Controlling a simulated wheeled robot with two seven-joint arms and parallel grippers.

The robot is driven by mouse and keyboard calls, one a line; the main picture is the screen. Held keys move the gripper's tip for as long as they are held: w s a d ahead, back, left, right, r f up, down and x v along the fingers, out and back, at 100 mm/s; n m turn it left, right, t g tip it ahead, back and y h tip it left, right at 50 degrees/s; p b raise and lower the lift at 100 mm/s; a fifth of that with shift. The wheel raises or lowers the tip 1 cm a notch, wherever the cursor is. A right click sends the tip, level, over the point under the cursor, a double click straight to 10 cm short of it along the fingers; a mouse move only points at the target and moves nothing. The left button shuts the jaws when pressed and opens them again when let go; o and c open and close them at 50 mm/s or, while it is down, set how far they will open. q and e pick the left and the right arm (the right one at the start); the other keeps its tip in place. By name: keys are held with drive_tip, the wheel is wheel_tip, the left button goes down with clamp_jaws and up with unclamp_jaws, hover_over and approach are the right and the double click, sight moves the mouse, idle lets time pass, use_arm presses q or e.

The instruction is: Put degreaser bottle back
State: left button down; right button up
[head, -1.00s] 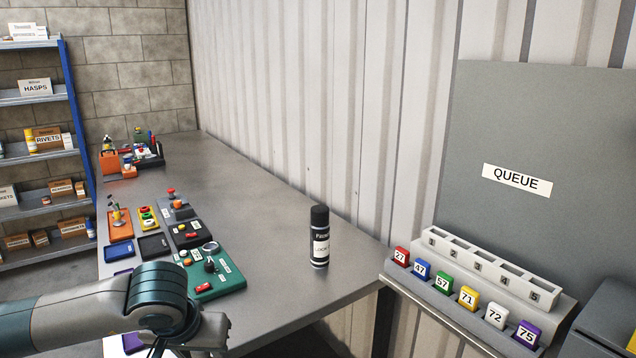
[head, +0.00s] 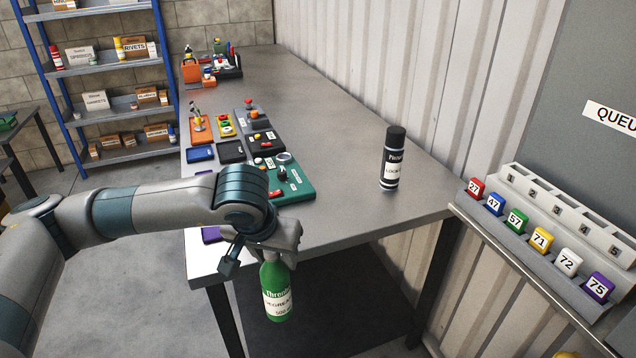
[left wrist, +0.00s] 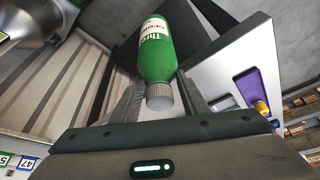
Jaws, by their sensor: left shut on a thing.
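The green degreaser bottle (head: 277,290) hangs upright below my left gripper (head: 268,252) in the head view, in front of the table's near edge and over the floor. My left gripper is shut on its upper end. In the left wrist view the bottle (left wrist: 158,50) shows with its grey cap (left wrist: 162,97) toward me, between the fingers. My right gripper is not in view.
The grey table (head: 345,150) holds a black spray can (head: 393,160) near the wall and several coloured trays and panels, including a green one (head: 295,183). A tag rack (head: 560,225) stands at the right. Blue shelving (head: 115,75) stands at the back left. The table between can and panels is clear.

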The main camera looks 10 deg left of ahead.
sight(272, 306)
use_arm(q)
drive_tip(key=s+f, duration=0.1)
drive_tip(key=f, duration=0.3)
drive_tip(key=s+f, duration=0.1)
drive_tip(key=f, duration=0.3)
drive_tip(key=s+f, duration=0.1)
drive_tip(key=f, duration=0.3)
drive_tip(key=shift+s+f, duration=0.25)
drive_tip(key=shift+f, duration=0.1)
drive_tip(key=shift+a, duration=0.15)
